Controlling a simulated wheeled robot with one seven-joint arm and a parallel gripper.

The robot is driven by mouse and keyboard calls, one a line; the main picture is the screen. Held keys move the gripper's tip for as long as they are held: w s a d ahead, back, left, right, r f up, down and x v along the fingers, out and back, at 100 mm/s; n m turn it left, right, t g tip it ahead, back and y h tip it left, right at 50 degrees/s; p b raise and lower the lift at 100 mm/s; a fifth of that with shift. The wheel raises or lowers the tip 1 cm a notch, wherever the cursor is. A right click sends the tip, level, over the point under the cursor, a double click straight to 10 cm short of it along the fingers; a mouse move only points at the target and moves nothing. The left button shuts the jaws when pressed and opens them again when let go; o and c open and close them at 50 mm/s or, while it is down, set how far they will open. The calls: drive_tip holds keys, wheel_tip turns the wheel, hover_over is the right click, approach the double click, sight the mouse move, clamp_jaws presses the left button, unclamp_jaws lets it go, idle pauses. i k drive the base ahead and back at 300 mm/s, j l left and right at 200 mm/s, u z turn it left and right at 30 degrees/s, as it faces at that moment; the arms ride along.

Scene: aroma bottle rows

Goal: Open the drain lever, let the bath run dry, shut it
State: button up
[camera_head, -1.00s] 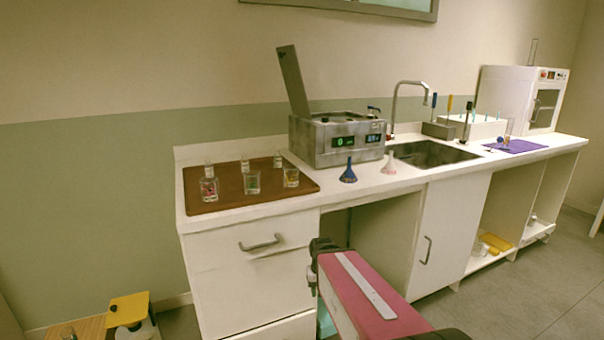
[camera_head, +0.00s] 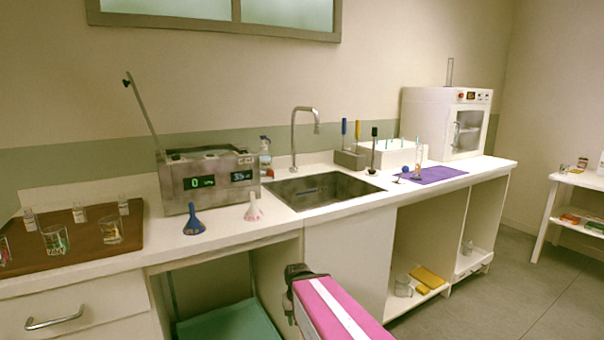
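The water bath (camera_head: 208,178) is a steel box with green and blue displays on the counter, left of the sink. Its lid (camera_head: 143,115) stands raised at the left side. I cannot make out the drain lever in this view. The sink (camera_head: 322,189) is a steel basin right of the bath, with a curved tap (camera_head: 294,137) behind it.
A brown tray (camera_head: 90,236) with several glass bottles is at the left. A purple mat (camera_head: 440,174) and a white oven (camera_head: 440,122) are at the right. Floor is clear at right.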

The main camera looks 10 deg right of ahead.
sight(269, 172)
drive_tip(key=i+l, duration=0.1)
drive_tip(key=l, duration=0.95)
drive_tip(key=i+l, duration=0.15)
drive_tip(key=l, duration=0.35)
drive_tip(key=i+l, duration=0.1)
drive_tip(key=l, duration=0.95)
drive_tip(key=l+u, duration=0.4)
drive_tip(key=i+l+u, duration=0.1)
drive_tip(key=l+u, duration=0.15)
drive_tip(key=u, duration=0.15)
drive_tip(key=l+u, duration=0.4)
drive_tip(key=j+u, duration=0.1)
drive_tip(key=u, duration=0.2)
drive_tip(key=k, duration=0.05)
